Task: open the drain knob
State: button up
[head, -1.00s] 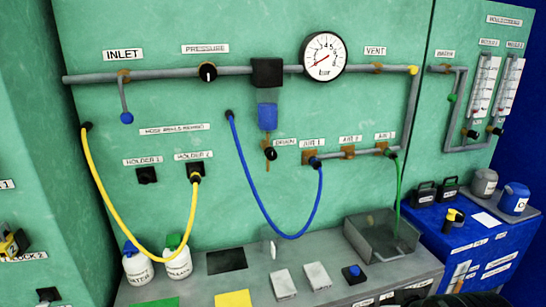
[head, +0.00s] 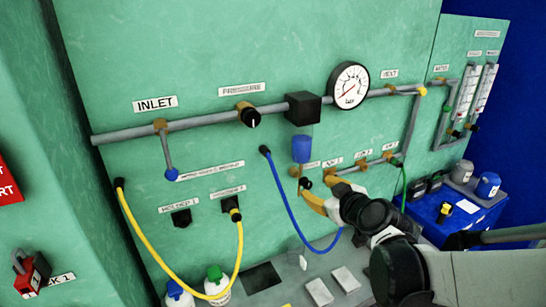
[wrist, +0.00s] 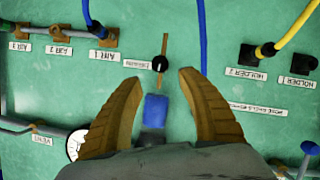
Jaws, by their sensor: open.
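The drain knob (head: 305,182) is a small black knob on the green wall panel, below the blue filter bowl (head: 302,149). In the wrist view, which is upside down, the knob (wrist: 160,63) sits on a thin brown vertical pipe beside its DRAIN label (wrist: 137,64). My gripper (head: 317,187) is open, with its tan fingers pointing at the panel around the knob area. In the wrist view the fingertips (wrist: 160,75) spread to either side of the knob, slightly short of it in the picture. I cannot tell any contact; nothing is between the fingers.
The blue hose (head: 285,215) hangs close to the knob. The AIR valves (head: 361,165) are to its right, partly behind my arm. The gauge (head: 348,85) and black box (head: 303,107) are above. A yellow hose (head: 150,258) loops at lower left.

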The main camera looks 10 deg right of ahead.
aim_at(308, 184)
jog(key=b+x, duration=0.1)
jog(key=x, duration=0.7)
jog(key=shift+w+f, duration=0.15)
grip_shut()
